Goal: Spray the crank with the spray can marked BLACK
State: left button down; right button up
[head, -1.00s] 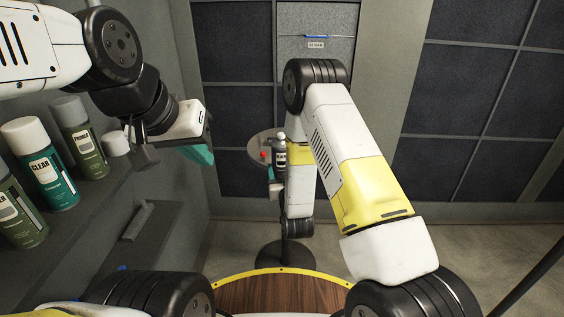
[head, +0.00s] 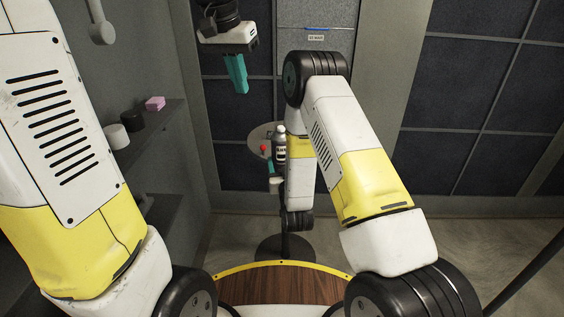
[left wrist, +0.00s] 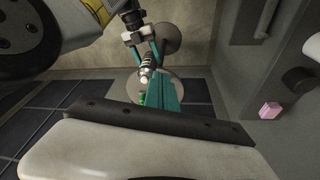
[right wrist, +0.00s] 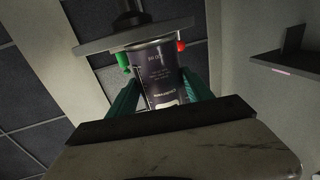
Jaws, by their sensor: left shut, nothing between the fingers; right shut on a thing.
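My right gripper (head: 274,172) is shut on a dark spray can (head: 279,146) with a pale top. The can also shows between teal fingers in the right wrist view (right wrist: 160,75); its small print is too blurred to read as BLACK. The can is at a round grey disc (head: 256,133); whether they touch I cannot tell. A red knob (head: 263,149) is beside the can, and a green knob (right wrist: 123,61) shows on its other side in the right wrist view. I cannot tell whether these belong to the crank. My left gripper (head: 236,74) is shut and empty, raised behind the disc.
A wall shelf at left holds a pink block (head: 154,103), a black round piece (head: 131,120) and a white one (head: 117,136). A wooden, yellow-rimmed surface (head: 280,285) is in front. Dark panelled walls stand behind.

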pick_arm(q)
jog(key=w+d+f+m+g, duration=0.1)
jog(key=w+d+f, duration=0.25)
jog(key=w, duration=0.45)
jog(key=m+g+y, duration=0.1)
jog(key=m+g, duration=0.1)
send_near(281, 127)
jog(key=shift+d+f, duration=0.15)
jog(key=shift+f, duration=2.6)
jog(key=shift+f, duration=0.1)
jog(key=shift+f, duration=1.05)
jog(key=shift+r, duration=2.55)
